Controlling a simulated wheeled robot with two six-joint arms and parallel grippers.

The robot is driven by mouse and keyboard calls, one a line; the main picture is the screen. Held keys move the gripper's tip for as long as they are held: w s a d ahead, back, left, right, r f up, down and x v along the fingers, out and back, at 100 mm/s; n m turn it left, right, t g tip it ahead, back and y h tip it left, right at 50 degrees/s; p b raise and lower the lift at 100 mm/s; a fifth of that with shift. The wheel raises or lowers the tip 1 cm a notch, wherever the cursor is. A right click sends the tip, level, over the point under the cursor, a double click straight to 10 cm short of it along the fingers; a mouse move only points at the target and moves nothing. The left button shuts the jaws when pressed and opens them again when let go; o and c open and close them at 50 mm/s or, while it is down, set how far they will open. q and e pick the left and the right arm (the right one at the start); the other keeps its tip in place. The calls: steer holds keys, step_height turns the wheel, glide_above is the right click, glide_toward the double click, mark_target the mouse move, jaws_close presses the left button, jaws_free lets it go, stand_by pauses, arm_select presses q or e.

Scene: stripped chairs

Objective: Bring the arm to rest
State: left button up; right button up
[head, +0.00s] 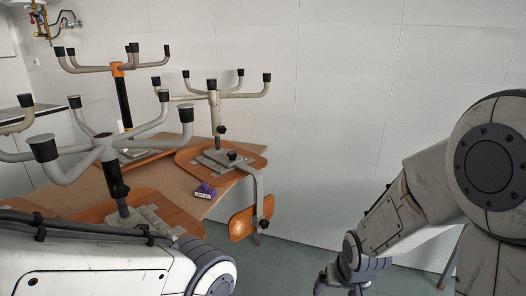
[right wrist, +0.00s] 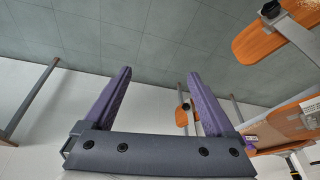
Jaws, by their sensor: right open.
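My right arm comes in from the right in the head view and bends down in front of the white wall. Its gripper (head: 325,282) shows only in part at the bottom edge. In the right wrist view my right gripper (right wrist: 159,74) has its two purple fingers wide apart, with nothing between them but floor and wall beyond. My left arm lies across the bottom left of the head view; its gripper is out of the frame.
A wooden table (head: 206,208) at the left bears upturned stripped chairs (head: 217,155) and a small purple box (head: 203,191). An orange chair panel (head: 246,219) hangs past the table's right edge. Tiled floor (head: 262,268) is open between table and right arm.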

steer(key=s+d+r+n+g, duration=0.1)
steer(key=s+d+r, duration=0.1)
steer(key=s, duration=0.4)
steer(key=s+a+r+n+g+p, duration=0.3)
steer(key=s+a+r+n+p, duration=0.4)
steer(key=s+a+r, duration=0.7)
steer(key=shift+n+y+p, duration=0.4)
steer(key=shift+p, duration=0.2)
steer(key=shift+w, duration=0.1)
